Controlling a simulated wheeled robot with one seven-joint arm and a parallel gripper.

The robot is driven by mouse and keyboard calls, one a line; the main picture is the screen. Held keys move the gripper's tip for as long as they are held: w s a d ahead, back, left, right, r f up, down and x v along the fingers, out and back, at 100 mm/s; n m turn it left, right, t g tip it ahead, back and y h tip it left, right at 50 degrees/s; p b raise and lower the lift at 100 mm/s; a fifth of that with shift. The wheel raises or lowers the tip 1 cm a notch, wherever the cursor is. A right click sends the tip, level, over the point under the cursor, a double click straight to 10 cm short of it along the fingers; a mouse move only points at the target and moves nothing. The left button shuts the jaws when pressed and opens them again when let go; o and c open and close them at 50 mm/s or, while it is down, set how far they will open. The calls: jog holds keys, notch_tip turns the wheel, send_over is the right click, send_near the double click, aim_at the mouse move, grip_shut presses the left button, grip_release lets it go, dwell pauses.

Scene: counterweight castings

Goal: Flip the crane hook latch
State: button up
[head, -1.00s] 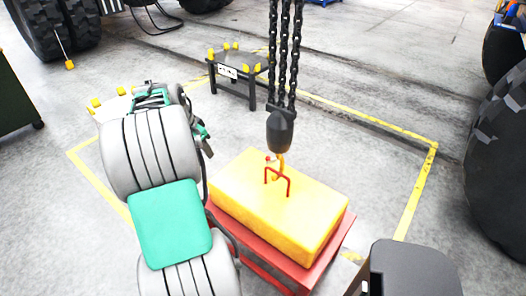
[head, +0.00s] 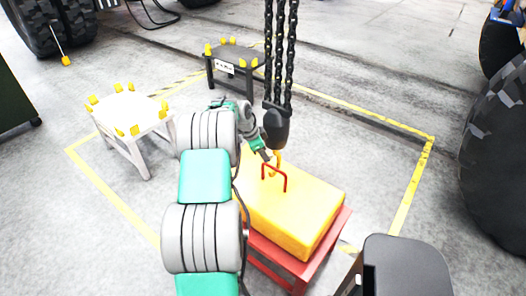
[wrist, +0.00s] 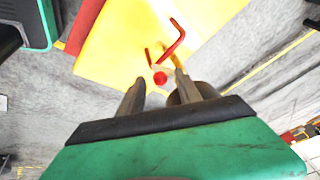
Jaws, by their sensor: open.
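The yellow crane hook (head: 276,160) hangs from a dark block (head: 276,130) on chains, at the red lifting handle (head: 274,177) of the yellow casting (head: 290,208). My gripper (head: 266,155) is just left of the hook in the head view, which partly hides it. In the wrist view my gripper (wrist: 170,86) is open, and a small red knob (wrist: 160,78) shows between its fingertips. I cannot tell whether they touch it. The yellow hook (wrist: 179,66) and red handle (wrist: 169,46) lie just beyond. The latch's position is unclear.
The casting rests on a red stand (head: 325,240). A white stand (head: 128,108) is at left and a dark stand (head: 236,58) behind, both with yellow corner posts. Yellow floor lines (head: 412,190) surround them. A large tyre (head: 495,150) is at right.

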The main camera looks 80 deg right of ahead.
jog(key=shift+c, duration=0.4)
grip_shut()
dwell(0.9)
